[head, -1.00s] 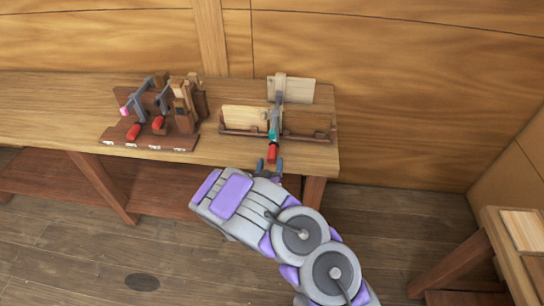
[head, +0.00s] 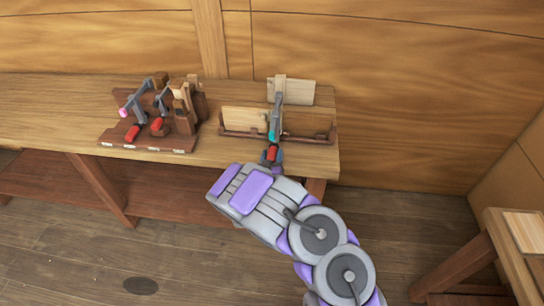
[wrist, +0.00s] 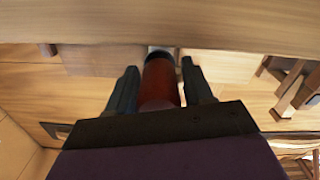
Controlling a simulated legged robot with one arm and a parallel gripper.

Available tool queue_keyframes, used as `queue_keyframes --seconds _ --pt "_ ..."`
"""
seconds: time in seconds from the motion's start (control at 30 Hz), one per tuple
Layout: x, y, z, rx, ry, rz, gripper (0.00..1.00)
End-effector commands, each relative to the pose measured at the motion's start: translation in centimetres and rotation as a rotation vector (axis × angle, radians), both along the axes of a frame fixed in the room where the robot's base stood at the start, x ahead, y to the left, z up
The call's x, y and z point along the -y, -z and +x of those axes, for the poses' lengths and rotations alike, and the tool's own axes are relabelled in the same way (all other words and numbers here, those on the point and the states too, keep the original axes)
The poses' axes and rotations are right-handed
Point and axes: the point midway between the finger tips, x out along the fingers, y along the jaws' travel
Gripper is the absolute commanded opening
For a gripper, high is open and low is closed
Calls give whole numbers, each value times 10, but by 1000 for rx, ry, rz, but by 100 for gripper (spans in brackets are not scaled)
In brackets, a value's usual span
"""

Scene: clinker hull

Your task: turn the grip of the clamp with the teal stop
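The clamp with the teal stop (head: 274,133) sits on the wooden bench, across a long brown holder with upright boards. Its grey bar runs up and away, and its red grip (head: 271,154) points toward me at the bench's front edge. My gripper (head: 271,161) is at the red grip. In the wrist view, the red grip (wrist: 160,82) stands between the two dark fingers of my gripper (wrist: 161,85). The fingers are apart, with a visible gap on each side of the grip. The teal stop is hidden in the wrist view.
A brown rack (head: 150,143) with other clamps, some red-gripped and one with a pink part, stands on the bench (head: 60,120) to the left. The brown holder (head: 309,137) lies around the clamp. A second table (head: 508,255) stands at the lower right. The floor between is clear.

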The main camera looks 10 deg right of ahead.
Motion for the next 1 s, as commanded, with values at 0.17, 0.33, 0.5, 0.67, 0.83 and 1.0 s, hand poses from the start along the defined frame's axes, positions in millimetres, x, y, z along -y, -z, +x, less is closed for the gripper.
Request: queue_keyframes --seconds 0.17,0.33,0.5,0.67,0.83,1.0 --pt "0 0 0 0 0 0 34" --pt "0 0 0 0 0 0 17" --pt "0 0 0 1 0 2 10" --pt "0 -1 0 6 0 23 10" --pt "0 -2 -1 28 -2 90 10" --pt "0 -4 0 64 -6 209 10"
